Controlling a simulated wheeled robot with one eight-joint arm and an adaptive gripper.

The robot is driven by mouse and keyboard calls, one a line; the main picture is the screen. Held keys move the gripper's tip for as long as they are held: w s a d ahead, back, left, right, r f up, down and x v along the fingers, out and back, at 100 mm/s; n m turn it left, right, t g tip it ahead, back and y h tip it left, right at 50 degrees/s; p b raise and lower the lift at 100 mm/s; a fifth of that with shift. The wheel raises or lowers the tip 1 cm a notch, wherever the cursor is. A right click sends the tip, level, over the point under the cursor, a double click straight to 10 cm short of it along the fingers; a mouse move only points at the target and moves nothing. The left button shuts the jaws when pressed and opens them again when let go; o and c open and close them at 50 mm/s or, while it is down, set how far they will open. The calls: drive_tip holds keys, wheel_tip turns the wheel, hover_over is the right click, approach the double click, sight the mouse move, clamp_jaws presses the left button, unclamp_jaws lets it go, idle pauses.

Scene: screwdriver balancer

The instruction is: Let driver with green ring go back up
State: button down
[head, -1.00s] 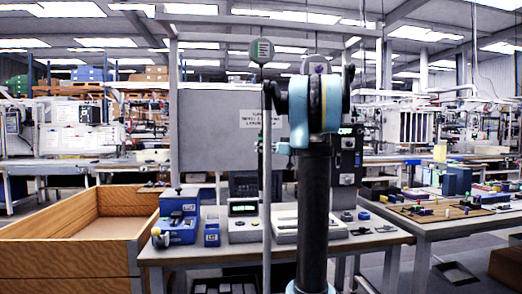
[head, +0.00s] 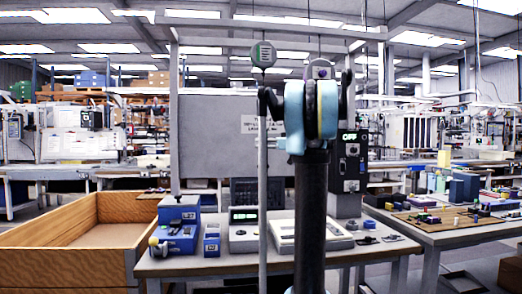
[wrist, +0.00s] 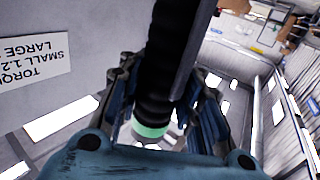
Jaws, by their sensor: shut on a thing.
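The driver (wrist: 172,60) is a black ribbed tool in the wrist view, with a pale green ring (wrist: 149,130) near its end. My gripper (wrist: 163,100) has a blue finger on each side of the driver and is shut on it, close above the ring. In the head view my arm stands in the middle and hides the driver and the gripper.
A bench (head: 215,264) carries a blue device (head: 178,228) and a grey display unit (head: 243,232). A wooden crate (head: 60,266) stands on the left. A control box (head: 350,165) reading OFF is right of my arm. A sign panel (wrist: 33,62) shows in the wrist view.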

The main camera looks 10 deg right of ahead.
drive_tip(key=c, duration=1.1)
unclamp_jaws()
drive_tip(key=shift+o, duration=0.2)
drive_tip(key=o, duration=1.1)
drive_tip(key=shift+c, duration=0.2)
